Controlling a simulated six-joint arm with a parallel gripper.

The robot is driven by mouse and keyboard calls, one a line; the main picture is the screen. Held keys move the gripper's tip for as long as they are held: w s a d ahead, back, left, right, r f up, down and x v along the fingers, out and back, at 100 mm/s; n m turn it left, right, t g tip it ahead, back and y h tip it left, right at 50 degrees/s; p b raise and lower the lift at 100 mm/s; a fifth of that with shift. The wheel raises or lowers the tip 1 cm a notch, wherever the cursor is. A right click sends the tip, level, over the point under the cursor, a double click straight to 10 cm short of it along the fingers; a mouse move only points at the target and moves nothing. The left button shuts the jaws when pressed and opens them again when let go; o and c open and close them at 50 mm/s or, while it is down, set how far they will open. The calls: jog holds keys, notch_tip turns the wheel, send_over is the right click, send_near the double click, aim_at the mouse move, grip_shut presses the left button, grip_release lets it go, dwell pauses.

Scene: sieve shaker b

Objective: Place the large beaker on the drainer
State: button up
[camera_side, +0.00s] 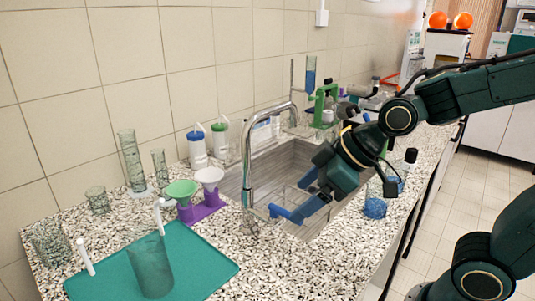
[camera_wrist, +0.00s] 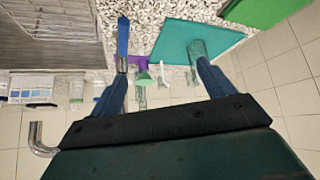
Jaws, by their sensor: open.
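A large clear beaker (camera_side: 152,267) stands on the teal drainer mat (camera_side: 205,262) at the front left of the counter. White pegs (camera_side: 86,257) rise from the mat. My gripper (camera_side: 292,198) is open and empty above the sink's near edge, to the right of and apart from the mat. In the wrist view, my gripper's blue fingers (camera_wrist: 162,70) are spread. The beaker (camera_wrist: 195,48) appears there behind the right fingertip, on the teal mat (camera_wrist: 175,38).
Purple holders with green and white funnels (camera_side: 182,190) stand behind the mat. Glass cylinders (camera_side: 131,160) and a small beaker (camera_side: 97,200) are along the wall. The chrome faucet (camera_side: 248,150) rises left of my gripper. A blue-filled bottle (camera_side: 375,207) stands right of the sink.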

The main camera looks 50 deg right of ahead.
jog(key=s+d+r+m+g+h, duration=0.1)
jog(key=s+d+r+m+h, duration=0.1)
jog(key=s+d+m, duration=0.3)
jog(key=shift+s+d+r+m+h, duration=0.5)
jog(key=shift+s+d, duration=0.95)
jog(key=shift+s, duration=1.75)
jog(key=shift+f, duration=0.15)
